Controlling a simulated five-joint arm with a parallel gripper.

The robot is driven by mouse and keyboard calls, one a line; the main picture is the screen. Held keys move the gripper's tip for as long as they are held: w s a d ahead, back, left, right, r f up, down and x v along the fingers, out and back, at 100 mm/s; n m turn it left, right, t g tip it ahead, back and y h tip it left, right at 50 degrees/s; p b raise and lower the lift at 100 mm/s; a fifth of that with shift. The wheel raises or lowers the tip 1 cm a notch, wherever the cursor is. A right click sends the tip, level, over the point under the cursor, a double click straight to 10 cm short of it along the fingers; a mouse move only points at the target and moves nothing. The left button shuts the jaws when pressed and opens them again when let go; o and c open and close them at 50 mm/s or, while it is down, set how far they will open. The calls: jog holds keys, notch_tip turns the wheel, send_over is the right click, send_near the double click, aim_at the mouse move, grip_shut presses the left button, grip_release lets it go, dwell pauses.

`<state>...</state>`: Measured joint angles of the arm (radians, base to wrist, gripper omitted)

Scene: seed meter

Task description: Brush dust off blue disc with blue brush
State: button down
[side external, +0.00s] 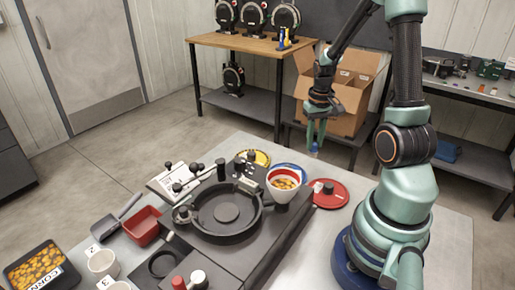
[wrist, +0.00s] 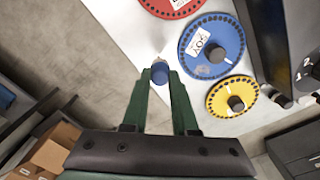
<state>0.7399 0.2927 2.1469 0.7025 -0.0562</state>
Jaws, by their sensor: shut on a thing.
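My gripper (wrist: 160,76) is shut on the blue brush (wrist: 160,70), whose round blue end shows between the green fingertips. In the side view my gripper (side external: 316,130) is raised above the table's far edge, and the brush (side external: 315,148) is a small bluish shape at its tips. The blue disc (wrist: 228,39) lies flat on the table, with a ring of holes, a dark knob and a white label. In the wrist view it is right of the brush, apart from it. In the side view the blue disc (side external: 291,168) is partly hidden behind the white funnel. I cannot make out dust on it.
The red disc (side external: 335,200) and yellow disc (side external: 262,157) flank the blue disc. The seed meter's black housing (side external: 205,232) and a funnel of seeds (side external: 283,184) stand close in front. A red bin (side external: 142,227), white cups (side external: 102,262) and a corn tray (side external: 40,270) are at left.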

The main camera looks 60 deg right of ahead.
jog(key=w+a+r, duration=0.4)
jog(key=shift+w+d+f, duration=0.1)
jog(key=shift+w+f, duration=0.05)
jog(key=shift+f, duration=3)
jog(key=shift+w+a+f, duration=0.2)
jog(key=shift+w+f, duration=0.15)
jog(key=shift+f, duration=0.35)
jog(key=shift+w+a+f, duration=0.1)
jog(key=shift+w+a, duration=0.3)
jog(key=shift+w, duration=0.25)
jog(key=shift+w+a+r, duration=0.1)
jog(key=shift+w+a, duration=0.25)
jog(key=shift+w, duration=0.3)
jog(key=shift+w+a+f, duration=0.1)
jog(key=shift+w+a, duration=0.3)
jog(key=shift+w, duration=0.25)
jog(key=shift+s+d, duration=0.45)
jog(key=shift+s, duration=0.35)
jog(key=shift+s+d, duration=0.5)
jog(key=shift+s, duration=0.3)
jog(key=shift+s+d, duration=0.45)
jog(key=shift+s, duration=0.35)
notch_tip(320, 180, up, 8)
jog(key=shift+r, duration=0.2)
jog(key=shift+w, duration=0.1)
